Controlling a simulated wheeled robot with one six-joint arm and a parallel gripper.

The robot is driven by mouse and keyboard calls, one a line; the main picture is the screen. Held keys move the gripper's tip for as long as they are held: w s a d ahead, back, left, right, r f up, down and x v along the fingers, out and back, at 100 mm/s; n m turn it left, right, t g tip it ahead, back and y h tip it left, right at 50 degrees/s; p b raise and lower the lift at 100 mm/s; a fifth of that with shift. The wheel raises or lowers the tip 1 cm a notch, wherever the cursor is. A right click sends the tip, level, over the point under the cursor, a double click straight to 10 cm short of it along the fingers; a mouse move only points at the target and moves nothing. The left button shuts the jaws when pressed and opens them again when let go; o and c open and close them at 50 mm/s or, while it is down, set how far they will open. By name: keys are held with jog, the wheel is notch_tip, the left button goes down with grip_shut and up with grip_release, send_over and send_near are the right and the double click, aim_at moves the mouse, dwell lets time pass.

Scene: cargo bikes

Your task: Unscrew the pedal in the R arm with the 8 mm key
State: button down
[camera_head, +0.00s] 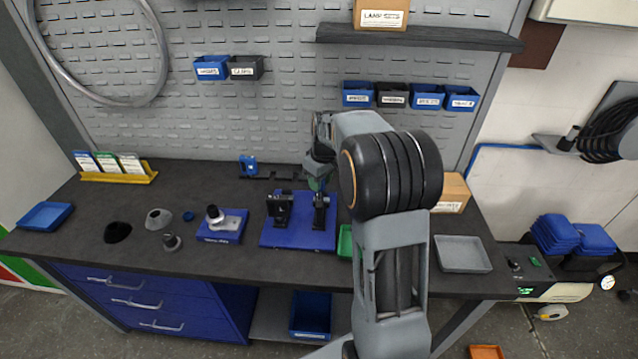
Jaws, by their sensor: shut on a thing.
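A black pedal (280,207) stands on a blue fixture board (298,240) in the middle of the bench. A dark upright arm (320,212) stands on the same board to the pedal's right; its letter is too small to read. My gripper (318,172) is above and behind this upright, partly covered by my own arm. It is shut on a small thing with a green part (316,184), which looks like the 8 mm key. The key's tip and any contact with the pedal or arm cannot be made out.
A dark rack (282,178) with a blue holder (248,166) stands behind the board. A blue stand with a grey part (222,226) is to the left. A grey tray (462,254) and a cardboard box (452,192) are to the right.

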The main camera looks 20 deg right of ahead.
jog(key=shift+s+f, duration=0.1)
jog(key=shift+f, duration=0.15)
jog(key=n, duration=0.6)
jog(key=shift+g+y, duration=0.3)
jog(key=shift+n, duration=0.4)
jog(key=shift+d+r+p, duration=0.1)
jog(key=shift+r+p, duration=0.2)
jog(key=shift+r, duration=0.3)
